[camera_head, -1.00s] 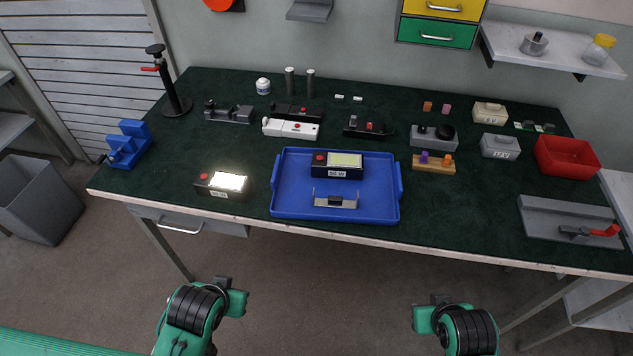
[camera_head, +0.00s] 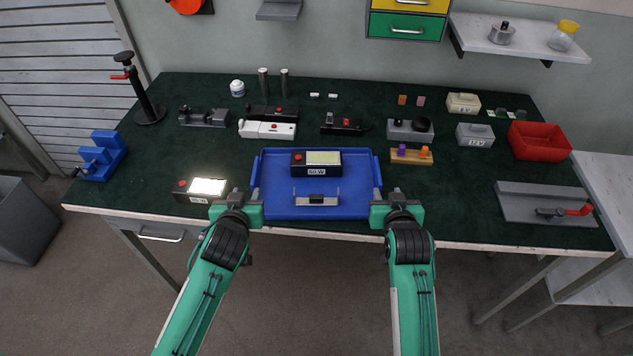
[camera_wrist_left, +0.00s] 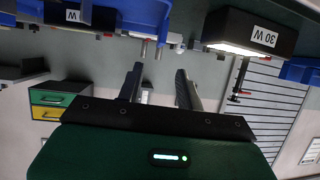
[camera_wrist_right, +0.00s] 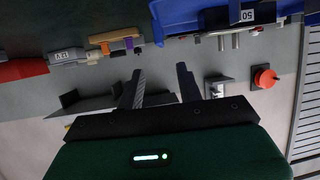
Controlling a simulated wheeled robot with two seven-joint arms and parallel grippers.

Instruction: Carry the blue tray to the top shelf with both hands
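The blue tray (camera_head: 330,206) lies flat near the table's front edge in the head view. Contact with the handles cannot be told. Both wrist views show spread, empty fingers, left (camera_wrist_left: 157,88) and right (camera_wrist_right: 160,85). The tray also shows in the right wrist view (camera_wrist_right: 180,14). A wall shelf (camera_head: 480,38) is at the upper right.
A lit lamp housing (camera_head: 184,194) stands just left of the tray, near my left gripper. The wall shelf carries a metal part (camera_head: 502,35) and a yellow-lidded jar (camera_head: 563,38). A red bin (camera_head: 538,142) and a grey fixture (camera_head: 520,203) are at the right. Several parts stand behind the tray.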

